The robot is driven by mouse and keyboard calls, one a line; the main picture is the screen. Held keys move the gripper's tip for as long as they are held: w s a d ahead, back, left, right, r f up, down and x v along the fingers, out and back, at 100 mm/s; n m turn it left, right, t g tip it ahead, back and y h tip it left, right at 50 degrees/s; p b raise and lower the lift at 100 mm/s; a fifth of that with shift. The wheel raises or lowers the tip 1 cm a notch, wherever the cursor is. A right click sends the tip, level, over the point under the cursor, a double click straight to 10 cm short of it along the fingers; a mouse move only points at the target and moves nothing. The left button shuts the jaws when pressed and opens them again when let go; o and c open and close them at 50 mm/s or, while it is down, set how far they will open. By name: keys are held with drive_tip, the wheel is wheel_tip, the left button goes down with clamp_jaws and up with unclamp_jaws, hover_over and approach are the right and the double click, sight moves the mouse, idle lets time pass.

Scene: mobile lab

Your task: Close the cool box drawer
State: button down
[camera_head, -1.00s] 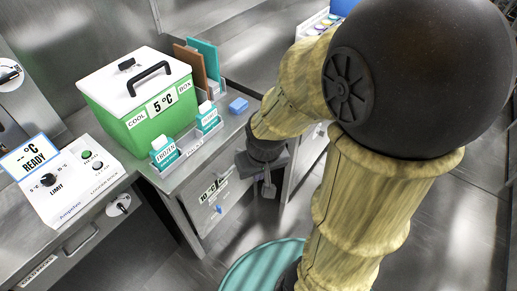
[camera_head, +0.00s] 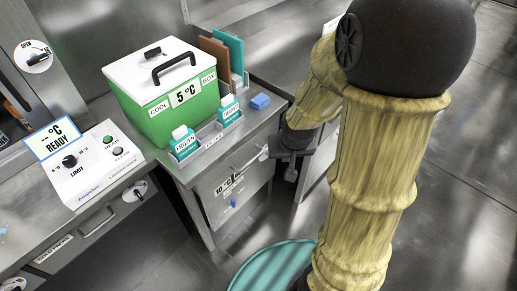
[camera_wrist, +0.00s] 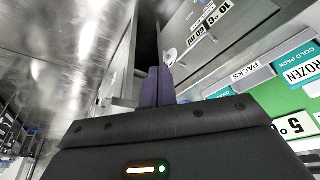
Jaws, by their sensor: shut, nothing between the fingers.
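The cool box (camera_head: 172,122) is green with a closed white lid and a "5 °C" label. It stands on a metal cabinet (camera_head: 262,122). Below it is a drawer front (camera_head: 212,188) with a "10 °C" label and a bar handle (camera_head: 249,158). How far this drawer stands out is hard to tell. My gripper (camera_head: 291,174) hangs just right of the drawer front. In the wrist view its dark fingers (camera_wrist: 159,84) are together and empty. They point toward the pale handle end (camera_wrist: 170,57), with contact unclear. The labelled drawer front (camera_wrist: 196,52) is to their right.
Cold pack cartons (camera_head: 184,142) stand in a front tray, with a blue block (camera_head: 260,102) beside it. A control panel (camera_head: 98,163) lies on the left bench. A teal round surface (camera_head: 272,268) is at the bottom. Bare floor (camera_head: 455,210) lies to the right.

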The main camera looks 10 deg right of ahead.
drive_tip(key=w+d+f+m+t+y+b, duration=0.1)
drive_tip(key=w+d+f+m+t+y, duration=0.15)
drive_tip(key=w+f, duration=0.85)
drive_tip(key=m+t+y+b, duration=0.2)
drive_tip(key=m+t+y, duration=0.4)
drive_tip(key=m+y, duration=0.1)
approach(253, 145)
drive_tip(key=s+r, duration=0.1)
drive_tip(key=s+d+r, duration=0.1)
drive_tip(key=s, duration=0.1)
drive_tip(key=shift+d+g+h, duration=0.2)
drive_tip(key=shift+g+h, duration=0.05)
drive_tip(key=x, duration=1)
drive_tip(key=shift+p, duration=0.35)
drive_tip(key=shift+w, duration=0.2)
